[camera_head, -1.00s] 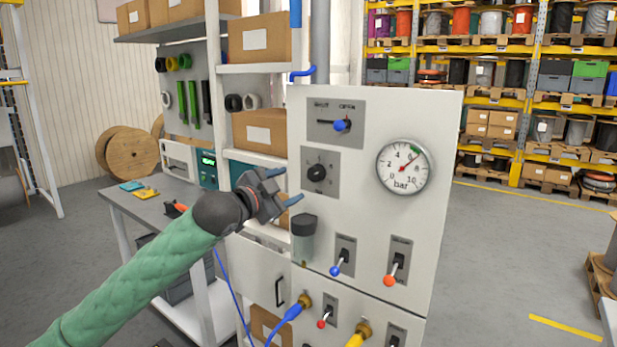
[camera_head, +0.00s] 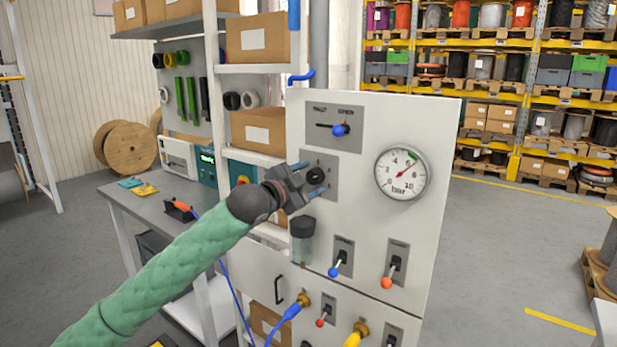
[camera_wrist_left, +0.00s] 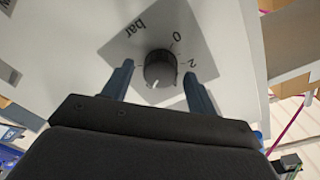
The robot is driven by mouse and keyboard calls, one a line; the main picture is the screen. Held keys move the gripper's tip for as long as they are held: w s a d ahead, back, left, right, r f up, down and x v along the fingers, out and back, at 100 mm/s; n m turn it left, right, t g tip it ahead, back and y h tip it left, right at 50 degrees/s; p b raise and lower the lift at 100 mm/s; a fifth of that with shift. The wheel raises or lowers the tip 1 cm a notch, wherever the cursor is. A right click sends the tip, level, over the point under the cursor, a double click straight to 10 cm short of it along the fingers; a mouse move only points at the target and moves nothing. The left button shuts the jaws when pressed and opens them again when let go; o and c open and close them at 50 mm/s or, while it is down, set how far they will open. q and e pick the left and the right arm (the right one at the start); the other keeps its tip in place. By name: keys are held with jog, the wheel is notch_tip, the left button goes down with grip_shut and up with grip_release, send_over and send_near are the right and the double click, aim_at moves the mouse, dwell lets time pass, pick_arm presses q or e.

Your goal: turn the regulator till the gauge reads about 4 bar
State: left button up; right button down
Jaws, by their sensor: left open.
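The regulator is a dark round knob (camera_head: 318,174) on a grey plate on the white panel. It also shows in the left wrist view (camera_wrist_left: 160,68), on a plate marked bar, 0 and 2. My left gripper (camera_head: 311,178) is open in front of it. In the wrist view its two blue fingertips (camera_wrist_left: 158,70) lie on either side of the knob, with a gap visible on each side. I cannot tell how deep they reach. The round white gauge (camera_head: 402,174) is right of the knob. Its needle points up and right; the exact reading is too small to tell.
A blue-knobbed slider (camera_head: 340,129) is above the regulator. A dark-topped clear cup (camera_head: 302,240) is below, near my gripper. A blue lever (camera_head: 334,271) and an orange lever (camera_head: 387,282) are lower. A shelf with boxes (camera_head: 257,132) stands at left.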

pick_arm(q)
jog(key=c, duration=1)
